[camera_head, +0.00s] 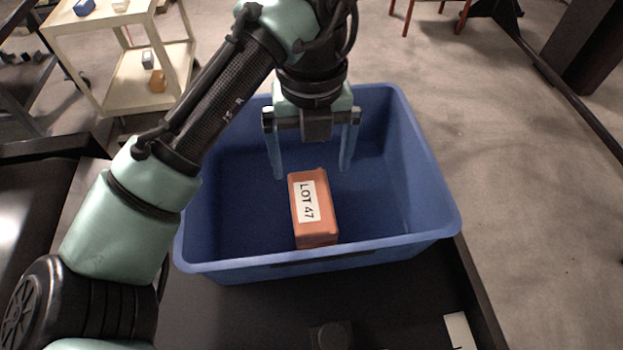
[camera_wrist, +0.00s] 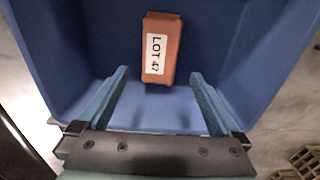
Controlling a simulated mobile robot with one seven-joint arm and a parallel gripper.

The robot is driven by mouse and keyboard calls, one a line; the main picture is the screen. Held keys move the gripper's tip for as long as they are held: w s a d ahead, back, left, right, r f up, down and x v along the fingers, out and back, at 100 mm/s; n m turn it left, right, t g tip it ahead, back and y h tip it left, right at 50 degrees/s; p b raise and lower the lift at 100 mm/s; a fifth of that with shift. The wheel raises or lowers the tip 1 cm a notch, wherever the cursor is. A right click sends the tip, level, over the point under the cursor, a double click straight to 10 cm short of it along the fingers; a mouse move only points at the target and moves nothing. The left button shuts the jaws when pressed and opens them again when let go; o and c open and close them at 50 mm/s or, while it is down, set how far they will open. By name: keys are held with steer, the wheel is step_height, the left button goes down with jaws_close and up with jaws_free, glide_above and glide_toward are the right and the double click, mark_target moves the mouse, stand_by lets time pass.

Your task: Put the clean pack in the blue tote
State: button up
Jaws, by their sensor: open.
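The pack (camera_head: 322,228) is an orange-brown block with a white label reading "LOT 47". It is inside the blue tote (camera_head: 425,180), near the middle of the floor in the head view. The wrist view also shows the pack (camera_wrist: 172,32) beyond the fingertips, with the tote (camera_wrist: 275,60) around it. My gripper (camera_head: 311,176) is over the tote, with its two blue fingers spread wide and nothing between them. It is apart from the pack, and it also shows in the wrist view (camera_wrist: 160,82).
The tote stands on a dark surface with a raised edge on the right. A cream shelf cart (camera_head: 125,80) with small blocks stands back left. Open floor lies to the right.

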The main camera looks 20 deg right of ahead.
steer(key=shift+r, duration=1.5)
steer(key=w+d+r+n+t+h, duration=0.2)
steer(key=d+r+n+t+h, duration=0.25)
steer(key=d+r, duration=0.3)
steer(key=w+d+r+n+t+h, duration=0.35)
steer(key=d+r+n+h, duration=0.2)
steer(key=r, duration=0.25)
steer(key=a+r+n+t+h, duration=0.25)
steer(key=r+n+t, duration=0.45)
steer(key=r, duration=0.4)
steer(key=s+a+r+n+t+y, duration=0.2)
steer(key=a+r+n+t+y, duration=0.1)
steer(key=a+n, duration=0.4)
steer(key=s+a+r+n+t+y, duration=0.3)
steer(key=a+r+n+t+y, duration=0.1)
steer(key=a+n, duration=0.3)
steer(key=s+a+r+n+t+y, duration=0.3)
steer(key=a+r+n+t+y, duration=0.1)
steer(key=a+n, duration=0.4)
steer(key=shift+a+t+y, duration=0.7)
steer(key=shift+a+y, duration=0.05)
steer(key=shift+a, duration=0.1)
